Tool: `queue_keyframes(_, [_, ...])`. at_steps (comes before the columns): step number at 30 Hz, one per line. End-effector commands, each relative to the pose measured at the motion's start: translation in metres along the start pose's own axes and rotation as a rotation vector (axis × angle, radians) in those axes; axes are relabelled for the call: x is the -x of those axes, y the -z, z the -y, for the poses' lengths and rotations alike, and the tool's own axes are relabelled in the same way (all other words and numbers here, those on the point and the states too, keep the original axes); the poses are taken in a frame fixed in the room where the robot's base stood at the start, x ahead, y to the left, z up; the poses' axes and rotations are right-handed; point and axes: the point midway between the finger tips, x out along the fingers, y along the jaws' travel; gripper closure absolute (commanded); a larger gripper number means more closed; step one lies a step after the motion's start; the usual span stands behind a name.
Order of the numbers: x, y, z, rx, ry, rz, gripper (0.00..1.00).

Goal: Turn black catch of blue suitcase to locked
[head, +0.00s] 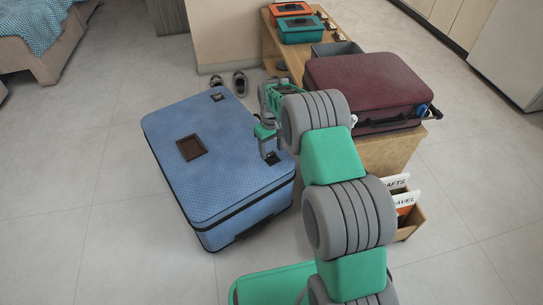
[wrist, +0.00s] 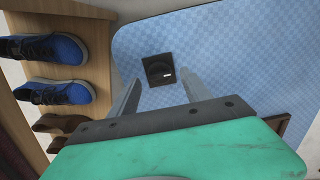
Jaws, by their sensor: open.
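The blue suitcase (head: 205,185) lies flat on the floor, and its lid also fills much of the wrist view (wrist: 225,60). A black catch (head: 272,158) sits on the lid near its right corner, partly beside my gripper. In the wrist view, a square black catch (wrist: 158,70) has a round dark centre with a small white mark right of its middle. My gripper (wrist: 160,80) is open, its two fingers apart on either side of the catch and seemingly above it.
A brown square panel (head: 190,149) is on the lid. A maroon suitcase (head: 368,88) lies on a wooden bench (head: 385,160) to the right. Blue shoes (wrist: 55,92) stand on a wooden shelf beside the suitcase. Grey shoes (head: 240,83) are behind. Floor on the left is clear.

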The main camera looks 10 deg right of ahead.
Motion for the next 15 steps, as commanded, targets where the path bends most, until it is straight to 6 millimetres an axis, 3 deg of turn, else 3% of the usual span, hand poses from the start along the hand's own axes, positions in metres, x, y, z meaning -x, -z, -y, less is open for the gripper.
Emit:
queue_keyframes(3, [-0.0184, 0.0004, 0.0, 0.0, 0.0, -0.001, 0.44])
queue_keyframes(11, [-0.0195, 0.0004, 0.0, -0.001, -0.001, -0.001, 0.44])
queue_keyframes(15, [-0.0194, 0.0003, 0.0, -0.001, 0.0, -0.001, 0.55])
